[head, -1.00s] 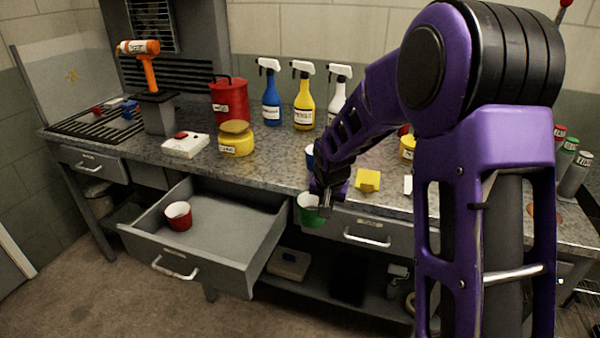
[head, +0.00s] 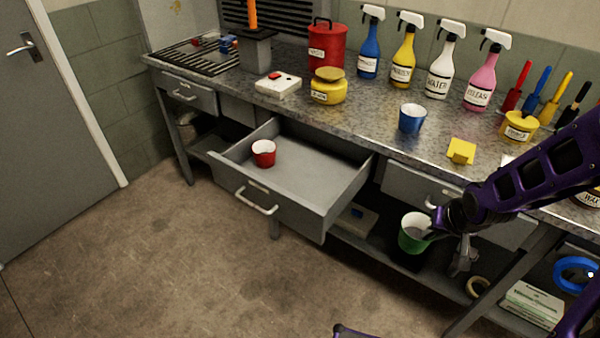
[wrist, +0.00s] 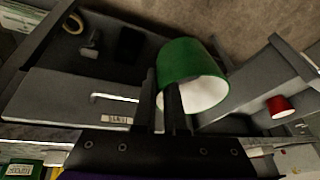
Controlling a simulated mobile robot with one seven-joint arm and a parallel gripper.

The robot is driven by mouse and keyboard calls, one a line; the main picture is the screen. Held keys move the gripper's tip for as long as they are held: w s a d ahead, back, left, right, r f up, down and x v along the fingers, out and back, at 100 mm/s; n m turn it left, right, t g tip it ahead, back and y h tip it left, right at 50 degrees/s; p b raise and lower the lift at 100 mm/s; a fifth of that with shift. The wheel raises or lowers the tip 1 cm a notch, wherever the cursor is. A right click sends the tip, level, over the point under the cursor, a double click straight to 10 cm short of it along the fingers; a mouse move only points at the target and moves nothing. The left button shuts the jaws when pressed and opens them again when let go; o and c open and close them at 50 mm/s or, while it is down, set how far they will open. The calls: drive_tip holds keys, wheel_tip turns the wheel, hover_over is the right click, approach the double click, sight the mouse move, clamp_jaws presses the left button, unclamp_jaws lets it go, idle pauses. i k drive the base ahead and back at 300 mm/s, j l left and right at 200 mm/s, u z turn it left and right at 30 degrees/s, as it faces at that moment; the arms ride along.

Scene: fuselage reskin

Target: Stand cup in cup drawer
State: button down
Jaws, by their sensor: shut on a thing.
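My gripper (head: 434,222) is shut on a green cup (head: 413,236) with a white inside. It holds the cup roughly upright in front of the bench, to the right of the open drawer (head: 262,184). In the wrist view the green cup (wrist: 190,75) sits between the fingertips (wrist: 165,105), which grip its wall. A blue cup (head: 412,118) stands on the bench top.
The drawer has free floor right of the red cup. A closed drawer (head: 408,187) lies to its right. The bench top holds a yellow jar (head: 328,88), a red canister (head: 326,50), several spray bottles and a yellow block (head: 461,151). The lower shelf holds a tape roll (head: 477,287).

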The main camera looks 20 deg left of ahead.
sight(318, 194)
drive_tip(key=j+z, duration=0.2)
drive_tip(key=j, duration=0.15)
drive_tip(key=k+j+z, duration=0.15)
drive_tip(key=j, duration=0.2)
drive_tip(key=k+j+z, duration=0.2)
drive_tip(key=j, duration=0.15)
drive_tip(key=i+j, duration=0.4)
drive_tip(key=j, duration=0.1)
